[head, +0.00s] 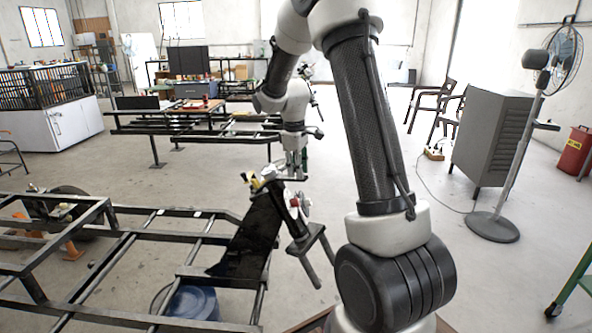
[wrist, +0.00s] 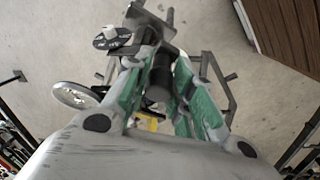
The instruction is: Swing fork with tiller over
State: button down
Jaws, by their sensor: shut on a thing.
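The fork (head: 312,246) is a dark metal piece at the right end of a dark tube frame (head: 190,245). Its two prongs slant down over the floor. The fork's dark bars also show in the wrist view (wrist: 210,70). My gripper (head: 290,178) is above the top of the fork, at the tiller. In the wrist view my gripper (wrist: 160,85) has its green-padded fingers on both sides of a dark round bar, the tiller (wrist: 159,76). A disc with a red centre (head: 294,203) sits beside the fork. My gripper hides the tiller's upper part in the head view.
A blue drum (head: 190,302) stands under the frame. A grey cabinet (head: 490,140) and a standing fan (head: 497,226) are at the right. A workbench (head: 190,118) stands behind.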

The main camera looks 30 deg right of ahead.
jog(key=w+d+r+n+g+y, duration=0.1)
jog(key=w+d+n+g, duration=0.1)
jog(key=w+d+n, duration=0.4)
jog(key=shift+w+d+n+y, duration=0.15)
jog(key=shift+d+n+y, duration=0.2)
jog(key=shift+d, duration=0.55)
jog(key=shift+r, duration=0.15)
jog(key=c, duration=1.2)
grip_release()
notch_tip(320, 180, up, 12)
jog(key=w, duration=0.1)
jog(key=shift+w, duration=0.15)
